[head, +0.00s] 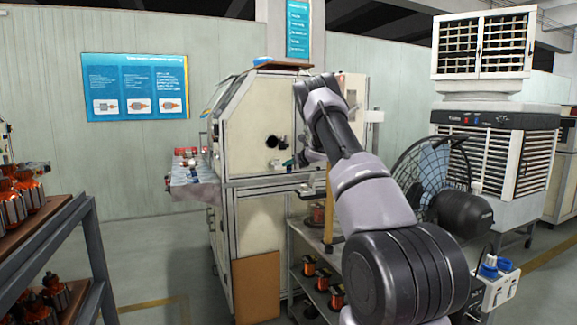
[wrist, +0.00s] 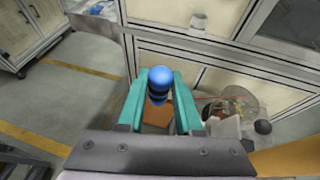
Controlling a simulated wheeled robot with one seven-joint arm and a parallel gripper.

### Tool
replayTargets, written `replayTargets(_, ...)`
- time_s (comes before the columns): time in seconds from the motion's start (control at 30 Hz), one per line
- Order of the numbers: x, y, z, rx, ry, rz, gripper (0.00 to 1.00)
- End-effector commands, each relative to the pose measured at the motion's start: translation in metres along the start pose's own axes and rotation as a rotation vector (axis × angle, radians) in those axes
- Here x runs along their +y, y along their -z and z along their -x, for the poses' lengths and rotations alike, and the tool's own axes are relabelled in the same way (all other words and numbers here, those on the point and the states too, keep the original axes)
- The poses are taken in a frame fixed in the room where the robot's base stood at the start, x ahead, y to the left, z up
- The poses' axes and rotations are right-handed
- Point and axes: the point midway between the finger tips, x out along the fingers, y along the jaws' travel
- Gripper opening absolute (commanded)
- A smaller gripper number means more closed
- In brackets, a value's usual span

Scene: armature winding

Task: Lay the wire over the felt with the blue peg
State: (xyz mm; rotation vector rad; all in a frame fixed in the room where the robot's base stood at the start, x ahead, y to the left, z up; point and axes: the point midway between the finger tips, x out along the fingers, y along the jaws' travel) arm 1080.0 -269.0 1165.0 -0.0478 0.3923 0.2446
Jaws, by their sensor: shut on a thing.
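My gripper (wrist: 159,82) has teal fingers shut on the blue peg (wrist: 160,73), a blue rounded top above a dark lower part. In the head view my gripper (head: 290,163) is small and partly hidden by my arm, beside the winding machine (head: 245,203) at its right front. The peg cannot be made out there. In the wrist view the floor and the machine's framed panels lie beyond the fingers.
A rack (head: 88,235) with copper-wound armatures stands at the left. A low shelf (head: 300,228) with copper spools stands right of the machine. A fan (head: 428,172) and an air cooler (head: 505,150) stand further right. The floor between rack and machine is free.

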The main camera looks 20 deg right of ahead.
Motion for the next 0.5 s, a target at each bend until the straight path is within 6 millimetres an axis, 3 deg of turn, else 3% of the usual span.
replayTargets(0.5, -0.053, 0.028, 0.001, 0.001, 0.000, 0.000, 0.00)
